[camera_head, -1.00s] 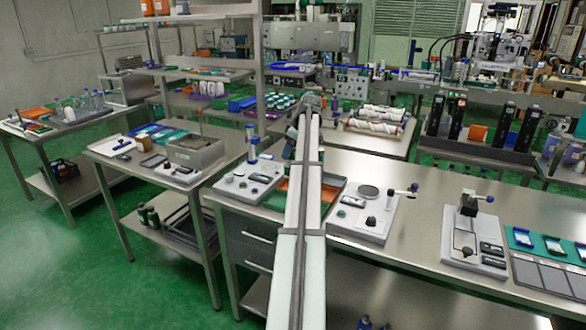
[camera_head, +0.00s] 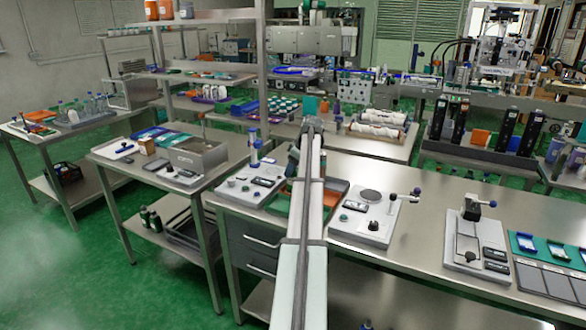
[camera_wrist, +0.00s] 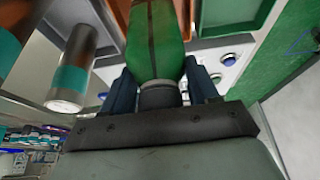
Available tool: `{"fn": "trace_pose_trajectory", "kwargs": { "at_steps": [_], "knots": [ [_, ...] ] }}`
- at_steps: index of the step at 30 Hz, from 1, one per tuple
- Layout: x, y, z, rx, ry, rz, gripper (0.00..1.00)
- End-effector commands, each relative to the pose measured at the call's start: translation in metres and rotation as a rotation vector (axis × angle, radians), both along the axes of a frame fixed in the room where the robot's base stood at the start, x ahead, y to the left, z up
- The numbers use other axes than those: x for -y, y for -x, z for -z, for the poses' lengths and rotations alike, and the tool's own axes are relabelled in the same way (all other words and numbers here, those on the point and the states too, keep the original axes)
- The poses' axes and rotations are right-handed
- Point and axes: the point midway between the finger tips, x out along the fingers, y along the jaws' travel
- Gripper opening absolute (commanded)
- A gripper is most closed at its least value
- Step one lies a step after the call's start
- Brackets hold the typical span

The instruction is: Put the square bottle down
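My gripper (camera_wrist: 161,80) is shut on the dark neck of a green bottle, which I take for the square bottle (camera_wrist: 154,35). The dark blue fingers sit on both sides of the neck. The bottle's far end runs out of the wrist view's top edge, so I cannot tell whether it touches anything. In the head view my arm hides most of the gripper and the bottle, above the bench near the orange tray (camera_head: 277,205).
A grey-white station with knobs (camera_head: 366,218) stands right of the tray, and another with a blue-topped post (camera_head: 253,147) stands left. Bare bench (camera_head: 425,225) lies further right.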

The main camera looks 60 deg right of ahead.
Motion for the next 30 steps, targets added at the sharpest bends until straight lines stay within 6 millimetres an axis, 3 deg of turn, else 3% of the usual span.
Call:
{"fn": "trace_pose_trajectory", "kwargs": {
  "at_steps": [7,17,22,30],
  "knots": [
    [0.0,0.0,0.0,0.0,0.0,0.0,0.84],
    [0.0,0.0,-0.004,0.0,0.0,0.0,0.84],
    [0.001,0.008,-0.021,0.0,0.001,0.001,0.84],
    [0.001,0.027,-0.068,0.0,0.001,0.0,0.84]
  ]
}}
